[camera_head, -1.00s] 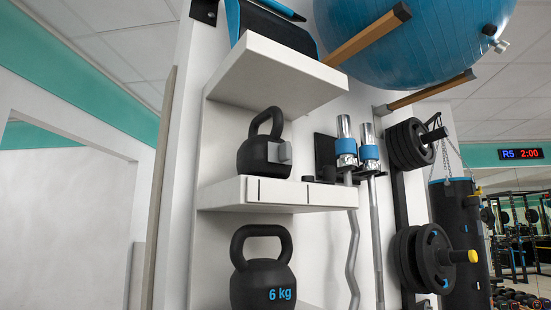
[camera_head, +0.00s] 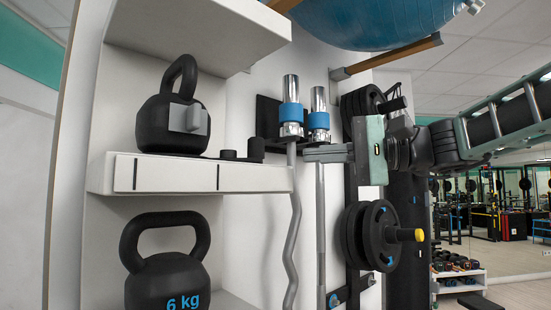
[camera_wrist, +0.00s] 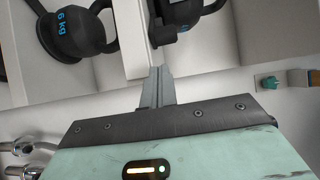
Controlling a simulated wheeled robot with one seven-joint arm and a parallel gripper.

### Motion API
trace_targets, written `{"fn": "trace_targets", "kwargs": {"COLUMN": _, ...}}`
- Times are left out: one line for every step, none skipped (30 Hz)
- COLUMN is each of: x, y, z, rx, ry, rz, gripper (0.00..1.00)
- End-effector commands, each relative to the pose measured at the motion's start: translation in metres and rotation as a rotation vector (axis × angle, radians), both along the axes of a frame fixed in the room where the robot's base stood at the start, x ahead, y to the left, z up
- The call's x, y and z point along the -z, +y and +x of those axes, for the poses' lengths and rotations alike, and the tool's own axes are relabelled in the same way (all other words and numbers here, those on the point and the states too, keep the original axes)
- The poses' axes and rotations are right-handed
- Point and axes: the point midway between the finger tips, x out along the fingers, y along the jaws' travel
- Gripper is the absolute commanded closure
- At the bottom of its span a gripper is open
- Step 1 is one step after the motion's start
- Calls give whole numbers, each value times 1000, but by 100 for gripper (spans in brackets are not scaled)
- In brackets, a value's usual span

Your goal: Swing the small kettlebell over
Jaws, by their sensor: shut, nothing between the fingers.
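The small black kettlebell (camera_head: 150,128) stands upright on the middle white shelf (camera_head: 200,177); a grey block (camera_head: 188,119) sticks out from its side. In the wrist view the small kettlebell (camera_wrist: 183,14) is at the top edge, partly cut off. A larger kettlebell marked 6 kg (camera_head: 165,285) stands below it; it also shows in the wrist view (camera_wrist: 65,32). My gripper (camera_head: 310,153) comes in from the right with its fingers shut and empty, pointing left. It is right of the shelf, apart from the small kettlebell. Its fingers (camera_wrist: 156,85) also show in the wrist view.
Small black pieces (camera_head: 245,150) sit on the shelf's right end. Two bars with blue collars (camera_head: 291,112) hang on the wall near my gripper. Weight plates (camera_head: 365,235) are racked below it. A blue ball (camera_head: 375,20) and an upper shelf (camera_head: 200,30) are overhead.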

Motion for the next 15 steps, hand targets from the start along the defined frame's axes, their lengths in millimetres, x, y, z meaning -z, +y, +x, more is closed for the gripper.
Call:
{"fn": "trace_targets", "kwargs": {"x": -8, "y": -2, "z": 2, "rx": 3, "ry": -10, "rz": 18, "gripper": 100}}
{"fn": "trace_targets", "kwargs": {"x": -11, "y": -2, "z": 2, "rx": 4, "ry": -13, "rz": 25, "gripper": 100}}
{"fn": "trace_targets", "kwargs": {"x": -13, "y": -1, "z": 3, "rx": 4, "ry": -15, "rz": 30, "gripper": 100}}
{"fn": "trace_targets", "kwargs": {"x": -14, "y": 2, "z": 4, "rx": 5, "ry": -15, "rz": 31, "gripper": 100}}
{"fn": "trace_targets", "kwargs": {"x": -14, "y": 4, "z": 6, "rx": 5, "ry": -14, "rz": 30, "gripper": 100}}
{"fn": "trace_targets", "kwargs": {"x": -15, "y": 10, "z": 7, "rx": 4, "ry": -12, "rz": 30, "gripper": 100}}
{"fn": "trace_targets", "kwargs": {"x": -15, "y": 14, "z": 8, "rx": 3, "ry": -11, "rz": 30, "gripper": 100}}
{"fn": "trace_targets", "kwargs": {"x": -15, "y": 19, "z": 10, "rx": 3, "ry": -11, "rz": 30, "gripper": 100}}
{"fn": "trace_targets", "kwargs": {"x": -16, "y": 26, "z": 12, "rx": 2, "ry": -11, "rz": 29, "gripper": 100}}
{"fn": "trace_targets", "kwargs": {"x": -16, "y": 31, "z": 14, "rx": 2, "ry": -9, "rz": 28, "gripper": 100}}
{"fn": "trace_targets", "kwargs": {"x": -16, "y": 37, "z": 16, "rx": 2, "ry": -9, "rz": 28, "gripper": 100}}
{"fn": "trace_targets", "kwargs": {"x": -16, "y": 44, "z": 18, "rx": 2, "ry": -9, "rz": 28, "gripper": 100}}
{"fn": "trace_targets", "kwargs": {"x": -16, "y": 49, "z": 20, "rx": 3, "ry": -9, "rz": 28, "gripper": 100}}
{"fn": "trace_targets", "kwargs": {"x": -16, "y": 54, "z": 22, "rx": 3, "ry": -10, "rz": 27, "gripper": 100}}
{"fn": "trace_targets", "kwargs": {"x": -15, "y": 61, "z": 24, "rx": 2, "ry": -8, "rz": 29, "gripper": 100}}
